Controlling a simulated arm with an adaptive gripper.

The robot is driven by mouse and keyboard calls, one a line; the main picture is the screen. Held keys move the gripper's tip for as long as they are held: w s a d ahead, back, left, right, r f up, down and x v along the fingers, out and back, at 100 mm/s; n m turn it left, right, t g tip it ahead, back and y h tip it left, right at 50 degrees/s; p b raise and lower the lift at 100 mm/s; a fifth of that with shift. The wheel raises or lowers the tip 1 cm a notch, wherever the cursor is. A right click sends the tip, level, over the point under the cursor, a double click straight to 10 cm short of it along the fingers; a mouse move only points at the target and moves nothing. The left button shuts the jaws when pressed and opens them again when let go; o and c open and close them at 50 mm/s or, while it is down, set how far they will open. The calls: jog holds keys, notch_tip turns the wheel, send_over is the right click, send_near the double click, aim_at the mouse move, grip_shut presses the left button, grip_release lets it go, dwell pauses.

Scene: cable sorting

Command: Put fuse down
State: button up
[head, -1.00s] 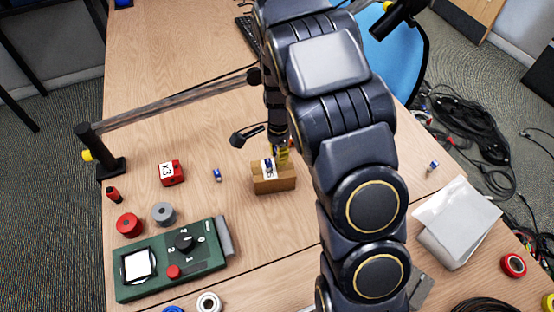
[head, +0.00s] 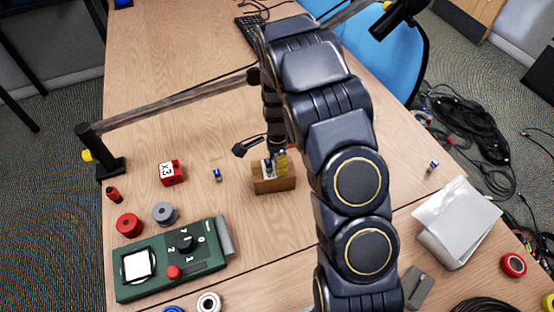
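A small blue-and-white fuse (head: 268,168) shows at the top of a small brown box (head: 273,186), beside my gripper's yellow fingertips. I cannot tell whether the fuse rests on the box or is held. My gripper (head: 280,161) points down over the box, partly hidden by its own dark body; whether its fingers are open or shut is not clear. Another blue-and-white fuse (head: 217,175) stands on the table left of the box. A third similar one (head: 433,166) is at the far right of the table.
A red x3 block (head: 171,173), red spool (head: 129,225), grey spool (head: 163,213) and green device (head: 172,260) are at left. A dark post (head: 104,154) carries a long bar behind the box. A white bag (head: 458,222) lies at right.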

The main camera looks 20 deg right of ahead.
notch_tip(320, 180, up, 12)
jog(key=shift+r, duration=0.1)
jog(key=s+a+r+n, duration=0.2)
jog(key=s+r+n, duration=0.2)
jog(key=s, duration=0.5)
jog(key=s+a+r+n+g, duration=0.1)
jog(key=s+a+r+n, duration=0.2)
jog(key=s+n, duration=0.5)
jog(key=s+a+r+n, duration=0.2)
jog(key=s+r+n, duration=0.3)
jog(key=s, duration=0.7)
jog(key=shift+a+n+g, duration=0.3)
jog(key=shift+n, duration=0.2)
jog(key=shift+s+a+f, duration=0.15)
